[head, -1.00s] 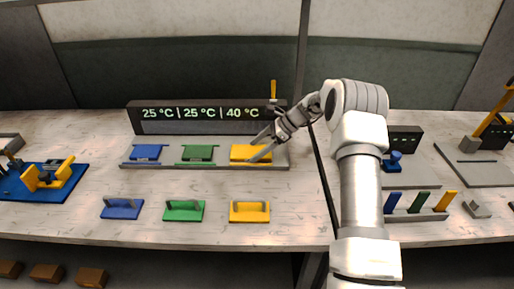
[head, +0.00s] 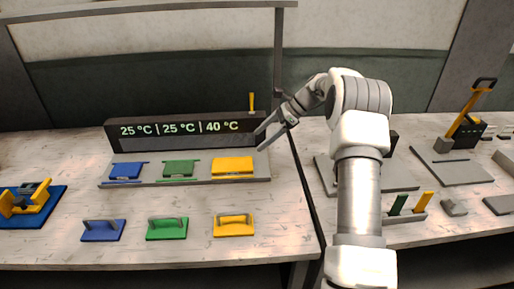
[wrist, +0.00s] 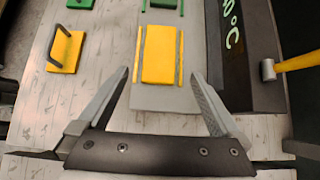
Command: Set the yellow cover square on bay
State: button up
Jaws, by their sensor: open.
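The yellow cover (head: 233,226) is a flat plate with an upright handle, lying on the table in front of the grey bay tray. It also shows at the upper left of the wrist view (wrist: 62,55), with a dark handle. The yellow bay (head: 232,166) is at the right end of the tray, under the 40 °C reading. In the wrist view the yellow bay (wrist: 161,55) has a yellow strip along each side. My gripper (head: 261,140) is open and empty, beside the bay's right end. In the wrist view its fingers (wrist: 159,75) point towards the bay, apart from it.
Blue and green bays share the tray (head: 262,172). A blue cover (head: 102,231) and a green cover (head: 167,229) lie left of the yellow one. Bare table separates tray and covers.

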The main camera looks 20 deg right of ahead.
jog(key=s+a+r+n+h, duration=0.3)
jog(key=s+a+r+n, duration=0.15)
jog(key=s+r, duration=0.4)
jog(key=s+a+r+n+h, duration=0.25)
jog(key=s+r+n, duration=0.25)
jog(key=s+r, duration=0.3)
jog(key=s+f+n+t+h, duration=0.1)
jog(key=s+n, duration=0.4)
jog(key=s, duration=0.6)
jog(key=s+a+f+n+t+h, duration=0.1)
jog(key=s+n, duration=0.4)
jog(key=s, duration=0.6)
jog(key=shift+f+n+t+h, duration=0.35)
jog(key=shift+t+h, duration=0.3)
jog(key=shift+t, duration=0.25)
